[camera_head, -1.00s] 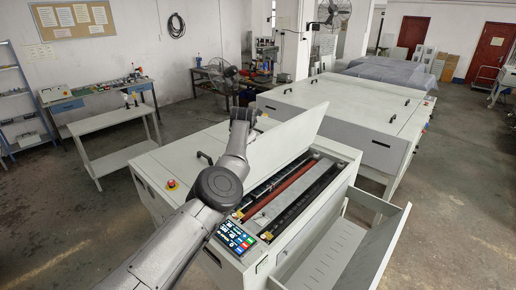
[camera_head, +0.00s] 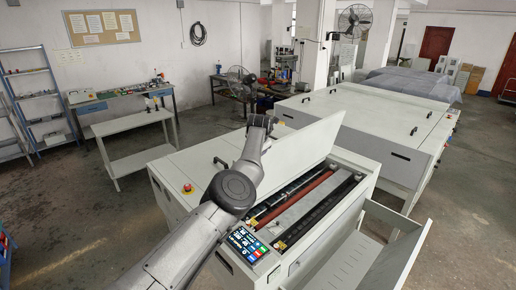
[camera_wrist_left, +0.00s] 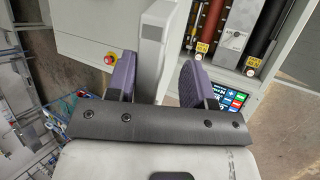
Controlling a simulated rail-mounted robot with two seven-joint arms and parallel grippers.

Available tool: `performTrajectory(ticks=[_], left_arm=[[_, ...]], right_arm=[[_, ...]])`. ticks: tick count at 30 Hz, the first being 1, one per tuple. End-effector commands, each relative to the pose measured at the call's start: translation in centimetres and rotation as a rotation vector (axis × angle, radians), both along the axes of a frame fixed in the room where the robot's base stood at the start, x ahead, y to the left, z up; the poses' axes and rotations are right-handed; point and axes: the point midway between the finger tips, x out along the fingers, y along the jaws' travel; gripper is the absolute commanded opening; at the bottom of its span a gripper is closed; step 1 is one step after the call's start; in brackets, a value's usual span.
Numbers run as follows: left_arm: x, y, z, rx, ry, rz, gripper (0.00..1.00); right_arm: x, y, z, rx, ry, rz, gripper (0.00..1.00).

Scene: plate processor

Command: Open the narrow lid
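The narrow lid (camera_head: 305,145) of the plate processor stands raised in the head view, tilted up from the machine's top. The rollers under it are exposed. My left gripper (camera_head: 268,122) is at the lid's near upper end. In the left wrist view the two purple fingers of the left gripper (camera_wrist_left: 158,82) are spread apart. The pale lid (camera_wrist_left: 155,45) shows edge-on between them, close to the left finger, with a gap to the right finger. Whether it touches the left finger is unclear. My right gripper is not in view.
The control panel (camera_head: 241,243) and a red emergency button (camera_head: 188,187) are on the machine top. The wide cover with a black handle (camera_head: 220,162) is shut. An open tray (camera_head: 400,250) juts out at right. A larger machine (camera_head: 370,115) stands behind.

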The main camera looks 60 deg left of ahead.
Motion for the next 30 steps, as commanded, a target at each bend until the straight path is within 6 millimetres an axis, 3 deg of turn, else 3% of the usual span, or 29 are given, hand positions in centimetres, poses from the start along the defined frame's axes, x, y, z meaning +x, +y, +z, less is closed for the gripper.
performTrajectory(ticks=[8,17,30], left_arm=[[0.1,-0.2,0.2,0.001,-0.001,-0.002,0.47],[-0.8,-1.6,2.2,0.001,-0.005,0.000,0.47],[-3.4,-5.5,8.9,0.001,-0.004,-0.001,0.47]], right_arm=[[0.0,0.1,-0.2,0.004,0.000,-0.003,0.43],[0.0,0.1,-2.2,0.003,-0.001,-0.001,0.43],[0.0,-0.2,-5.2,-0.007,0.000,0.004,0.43]])
